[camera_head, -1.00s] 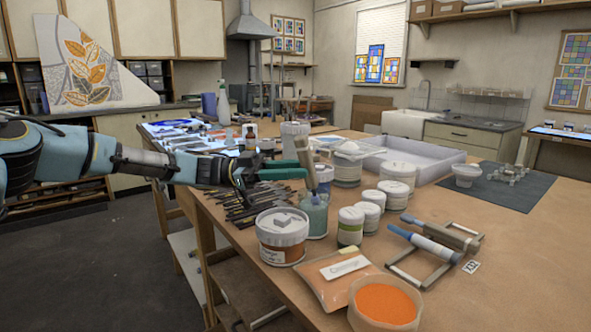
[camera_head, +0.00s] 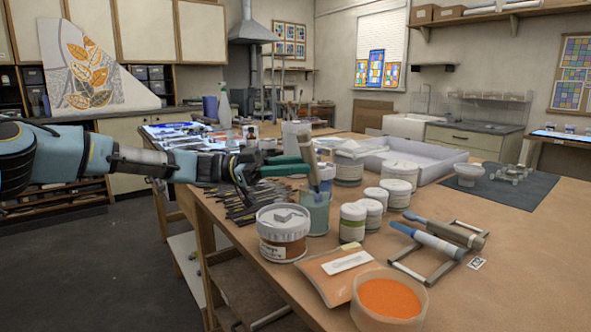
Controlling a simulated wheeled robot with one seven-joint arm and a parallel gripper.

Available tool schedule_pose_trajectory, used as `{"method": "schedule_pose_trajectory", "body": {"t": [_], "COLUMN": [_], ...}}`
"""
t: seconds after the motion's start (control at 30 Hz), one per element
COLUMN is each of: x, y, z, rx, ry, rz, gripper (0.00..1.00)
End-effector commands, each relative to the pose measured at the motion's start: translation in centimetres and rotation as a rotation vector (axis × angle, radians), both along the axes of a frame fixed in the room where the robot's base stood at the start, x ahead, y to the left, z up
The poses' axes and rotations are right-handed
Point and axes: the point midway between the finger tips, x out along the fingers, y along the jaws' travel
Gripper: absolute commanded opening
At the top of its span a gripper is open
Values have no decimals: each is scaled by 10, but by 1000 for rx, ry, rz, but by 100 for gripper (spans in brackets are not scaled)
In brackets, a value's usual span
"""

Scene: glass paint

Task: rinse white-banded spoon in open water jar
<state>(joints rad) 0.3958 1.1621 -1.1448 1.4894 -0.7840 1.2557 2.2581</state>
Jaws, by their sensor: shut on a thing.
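The spoon (camera_head: 312,172) is nearly upright, its light brown handle leaning slightly. Its lower end goes down into the open water jar (camera_head: 316,222), a clear jar with blue-green liquid. My gripper (camera_head: 308,171) has green fingers and is shut on the spoon's handle above the jar's rim. The spoon's bowl is hidden in the jar, and I cannot make out the white band.
A wide white-and-brown tub (camera_head: 283,243) stands close left of the jar. Lidded white jars (camera_head: 352,222) crowd its right side. An orange packet (camera_head: 335,272), an orange-filled bowl (camera_head: 388,299) and a tool rest (camera_head: 440,240) lie in front. Thin dark tools (camera_head: 245,208) lie left.

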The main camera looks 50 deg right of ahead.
Motion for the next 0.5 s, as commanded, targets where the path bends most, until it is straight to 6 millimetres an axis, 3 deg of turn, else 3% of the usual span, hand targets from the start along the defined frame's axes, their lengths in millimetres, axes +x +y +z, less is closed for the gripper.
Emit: {"method": "schedule_pose_trajectory", "body": {"t": [0.5], "x": [11], "y": [-4], "z": [0], "rx": [-1], "ry": [0], "rz": [0], "gripper": [0]}}
